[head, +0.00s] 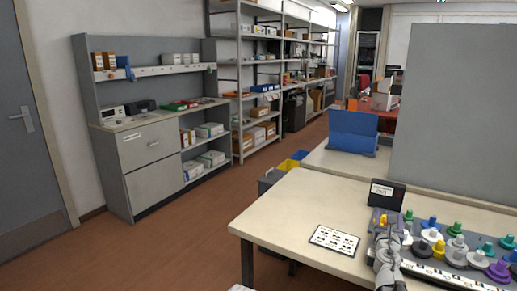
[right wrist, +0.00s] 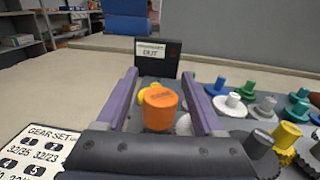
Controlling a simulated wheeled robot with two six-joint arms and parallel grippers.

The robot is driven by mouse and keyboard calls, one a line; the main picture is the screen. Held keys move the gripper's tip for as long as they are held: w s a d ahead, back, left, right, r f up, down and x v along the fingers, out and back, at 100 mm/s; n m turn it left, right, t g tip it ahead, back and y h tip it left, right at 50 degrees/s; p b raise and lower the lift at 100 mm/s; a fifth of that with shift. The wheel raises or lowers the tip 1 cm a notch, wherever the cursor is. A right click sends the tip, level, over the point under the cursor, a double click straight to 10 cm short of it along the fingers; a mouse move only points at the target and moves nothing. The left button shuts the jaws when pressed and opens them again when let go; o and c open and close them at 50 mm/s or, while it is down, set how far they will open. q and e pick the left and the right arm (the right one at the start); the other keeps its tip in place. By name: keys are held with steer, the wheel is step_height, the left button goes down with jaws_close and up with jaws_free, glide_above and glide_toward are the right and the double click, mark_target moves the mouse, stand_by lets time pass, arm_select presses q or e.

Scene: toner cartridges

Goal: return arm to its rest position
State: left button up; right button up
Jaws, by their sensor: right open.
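My right gripper (head: 386,232) is over the left end of a grey tray of coloured gear parts on the near table. In the right wrist view its two purple fingers (right wrist: 163,82) stand apart. An orange cylindrical knob (right wrist: 160,108) shows between them, apart from both fingers. A yellow part (right wrist: 145,92) and a pale grey disc (right wrist: 183,124) are partly hidden behind it and the right finger. In the head view, white, green, yellow, blue and purple gears (head: 498,271) fill the tray to the right of the gripper. My left gripper is not in view.
A black sign box (head: 386,194) stands behind the tray. A printed gear-set card (head: 334,240) lies flat on the pale table (head: 285,205), whose left part is otherwise clear.

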steer(key=m+g+h, duration=0.1)
steer(key=h, duration=0.1)
steer(key=m+g+h, duration=0.2)
steer(key=d+m+g+h, duration=0.1)
steer(key=m+g+h, duration=0.1)
steer(key=shift+s, duration=0.25)
steer(key=v, duration=0.6)
steer(key=shift+s, duration=0.1)
steer(key=shift+v, duration=0.9)
